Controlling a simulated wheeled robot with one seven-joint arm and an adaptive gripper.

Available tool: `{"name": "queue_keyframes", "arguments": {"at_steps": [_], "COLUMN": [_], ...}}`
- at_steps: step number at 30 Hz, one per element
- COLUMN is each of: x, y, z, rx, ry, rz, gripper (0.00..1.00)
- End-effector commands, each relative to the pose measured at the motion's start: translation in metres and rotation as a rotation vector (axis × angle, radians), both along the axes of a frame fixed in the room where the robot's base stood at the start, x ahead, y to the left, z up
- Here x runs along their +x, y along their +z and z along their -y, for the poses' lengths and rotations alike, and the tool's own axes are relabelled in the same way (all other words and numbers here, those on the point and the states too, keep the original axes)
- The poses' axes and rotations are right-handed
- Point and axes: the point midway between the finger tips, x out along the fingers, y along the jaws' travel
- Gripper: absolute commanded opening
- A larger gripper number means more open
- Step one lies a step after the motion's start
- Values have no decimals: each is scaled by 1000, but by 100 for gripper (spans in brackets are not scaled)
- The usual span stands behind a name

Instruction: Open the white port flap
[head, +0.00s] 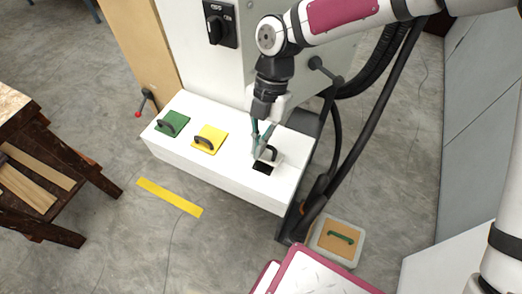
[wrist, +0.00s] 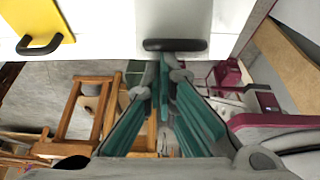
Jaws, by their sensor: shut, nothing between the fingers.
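The white port flap (head: 277,160) is at the right end of the white box top, with a black handle (head: 272,153). A dark opening (head: 262,168) shows beside its near edge, so the flap looks tilted up and partly open. In the wrist view the flap (wrist: 178,18) looks light grey, with its black handle (wrist: 175,45) along the lower edge. My gripper (head: 257,150) is at the flap, close to the handle. In the wrist view its teal fingers (wrist: 165,80) are together just below the handle, with nothing held. Whether they touch the flap is unclear.
A yellow flap (head: 218,134) and a green flap (head: 167,130), each with a dark handle, lie left on the same white box (head: 230,178). Thick black hoses (head: 345,165) run on the right. A wooden bench (head: 62,165) stands left; floor in front is mostly clear.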

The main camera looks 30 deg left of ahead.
Motion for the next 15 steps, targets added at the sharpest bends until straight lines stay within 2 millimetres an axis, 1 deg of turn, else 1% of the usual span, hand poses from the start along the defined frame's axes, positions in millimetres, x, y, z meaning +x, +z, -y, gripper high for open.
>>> {"name": "queue_keyframes", "arguments": {"at_steps": [1, 15], "x": [12, 48], "y": [-6, 6], "z": [-1, -6], "rx": [-1, -50], "ry": [-6, 0], "rz": [-47, -472], "gripper": [0, 0]}}
